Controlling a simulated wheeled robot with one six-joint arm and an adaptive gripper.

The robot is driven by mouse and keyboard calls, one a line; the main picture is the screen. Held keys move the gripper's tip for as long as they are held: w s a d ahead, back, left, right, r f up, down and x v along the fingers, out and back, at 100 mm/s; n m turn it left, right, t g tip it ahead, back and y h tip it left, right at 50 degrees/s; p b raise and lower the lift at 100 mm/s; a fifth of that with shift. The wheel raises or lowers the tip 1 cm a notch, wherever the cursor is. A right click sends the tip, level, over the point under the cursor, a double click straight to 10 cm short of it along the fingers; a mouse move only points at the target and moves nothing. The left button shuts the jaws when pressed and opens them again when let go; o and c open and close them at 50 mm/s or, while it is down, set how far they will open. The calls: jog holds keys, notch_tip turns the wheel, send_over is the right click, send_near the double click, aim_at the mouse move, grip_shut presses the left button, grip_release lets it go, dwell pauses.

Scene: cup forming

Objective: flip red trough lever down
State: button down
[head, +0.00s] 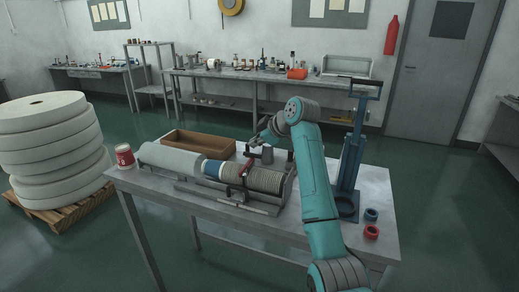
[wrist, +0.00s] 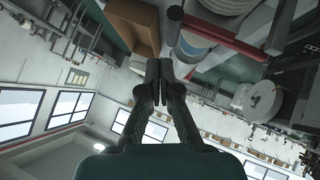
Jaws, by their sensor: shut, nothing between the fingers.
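The red lever (head: 247,167) stands up from the trough (head: 262,200) on the metal table, beside the stack of ribbed, pale rings (head: 265,180) lying in it. In the wrist view the red lever (wrist: 232,42) is a long bar crossing the upper right. My gripper (head: 252,145) is just above and behind the lever's upper end in the head view. In the wrist view my gripper (wrist: 159,66) has its fingers together and empty, with the lever off to their right. I cannot tell whether it touches the lever.
A brown wooden box (head: 197,144) lies behind the trough. A blue press stand (head: 350,160) is at the right of the table, with a blue ring (head: 371,214) and a red ring (head: 371,232) in front. A red-and-white can (head: 124,156) stands at the left corner.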

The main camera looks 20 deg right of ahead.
jog(key=w+r+v, duration=0.1)
jog(key=v, duration=0.9)
jog(key=shift+d+r, duration=0.3)
jog(key=shift+r, duration=0.05)
jog(key=shift+a, duration=0.1)
